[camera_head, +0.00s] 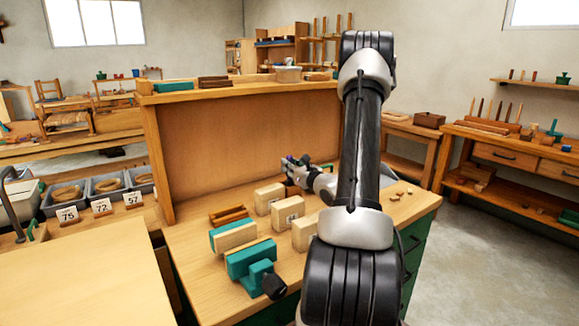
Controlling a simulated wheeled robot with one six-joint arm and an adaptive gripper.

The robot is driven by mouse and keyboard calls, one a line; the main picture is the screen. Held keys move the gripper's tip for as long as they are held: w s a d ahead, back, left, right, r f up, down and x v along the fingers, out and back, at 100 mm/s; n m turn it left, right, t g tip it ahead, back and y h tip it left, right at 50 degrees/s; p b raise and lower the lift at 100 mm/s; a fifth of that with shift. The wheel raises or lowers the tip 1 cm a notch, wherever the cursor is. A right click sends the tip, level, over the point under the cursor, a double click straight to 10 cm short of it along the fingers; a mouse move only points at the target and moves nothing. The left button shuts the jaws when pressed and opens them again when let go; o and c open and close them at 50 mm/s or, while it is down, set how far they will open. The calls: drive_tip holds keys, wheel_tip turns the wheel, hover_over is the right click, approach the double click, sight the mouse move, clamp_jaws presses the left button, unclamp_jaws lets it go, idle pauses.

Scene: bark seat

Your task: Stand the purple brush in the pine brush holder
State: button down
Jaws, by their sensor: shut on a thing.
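My gripper (289,168) is at the far side of the workbench, past the pale wooden blocks. It is small and partly hidden by its own wrist. A small purple piece (291,158) shows at its fingertips, which fits the purple brush held in the jaws; the brush's tilt and lower end cannot be made out. Pale wooden blocks stand on the bench: one (268,198) nearest the gripper, one with a dark mark (287,213), and one (304,234) partly behind my arm. I cannot tell which, if any, is the pine brush holder.
A teal vise (250,262) with a dark knob and a teal-and-wood block (232,236) stand at the bench's front left. A small brown tray (229,214) lies behind them. A raised wooden back panel (240,143) closes the far side. Small wooden bits (400,193) lie right.

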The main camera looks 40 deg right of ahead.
sight(289, 156)
drive_tip(key=shift+f, duration=0.35)
idle(0.7)
drive_tip(key=c, duration=1.3)
unclamp_jaws()
drive_tip(key=o, duration=0.3)
drive_tip(key=shift+r, duration=3.5)
